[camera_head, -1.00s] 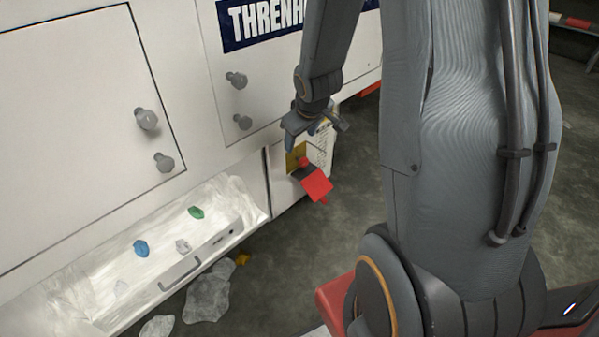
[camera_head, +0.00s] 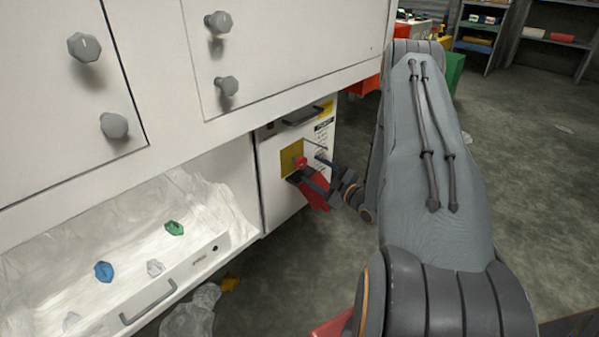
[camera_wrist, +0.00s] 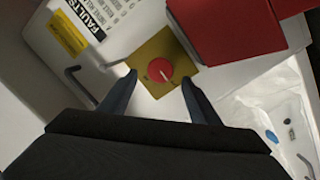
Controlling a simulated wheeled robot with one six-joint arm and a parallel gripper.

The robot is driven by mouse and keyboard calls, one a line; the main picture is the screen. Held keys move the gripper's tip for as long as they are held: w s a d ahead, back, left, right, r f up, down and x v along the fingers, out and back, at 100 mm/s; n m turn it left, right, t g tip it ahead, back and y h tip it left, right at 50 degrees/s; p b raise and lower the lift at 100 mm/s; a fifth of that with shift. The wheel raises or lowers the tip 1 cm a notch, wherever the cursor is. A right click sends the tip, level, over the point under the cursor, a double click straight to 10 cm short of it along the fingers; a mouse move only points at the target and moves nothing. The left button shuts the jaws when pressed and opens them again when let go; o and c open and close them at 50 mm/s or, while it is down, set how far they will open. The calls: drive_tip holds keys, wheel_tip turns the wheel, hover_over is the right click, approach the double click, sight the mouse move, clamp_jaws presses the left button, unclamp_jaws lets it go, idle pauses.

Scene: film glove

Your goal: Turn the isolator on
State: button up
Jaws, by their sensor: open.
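The isolator is a round red knob (camera_head: 301,161) on a yellow plate (camera_head: 289,154), set in a white panel low on the machine. In the wrist view the red knob (camera_wrist: 159,70) carries a pale mark, and the yellow plate (camera_wrist: 150,50) lies around it. My gripper (camera_wrist: 160,78) is open, with one finger on each side of the knob. I cannot tell whether the fingers touch it. In the head view my gripper (camera_head: 311,170) is at the plate.
An open, plastic-lined drawer (camera_head: 225,248) with coloured scraps is left of the panel. A dark handle (camera_head: 303,117) is above the knob. Several grey knobs (camera_head: 84,47) stick out from the white doors. Crumpled plastic (camera_head: 190,313) lies on the floor.

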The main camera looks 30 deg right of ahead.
sight(303, 164)
drive_tip(key=shift+w+f, duration=0.25)
drive_tip(key=shift+w, duration=0.05)
drive_tip(key=b+x, duration=0.2)
drive_tip(key=x, duration=0.5)
drive_tip(key=shift+r+b, duration=0.1)
drive_tip(key=shift+b, duration=0.2)
drive_tip(key=c, duration=1.1)
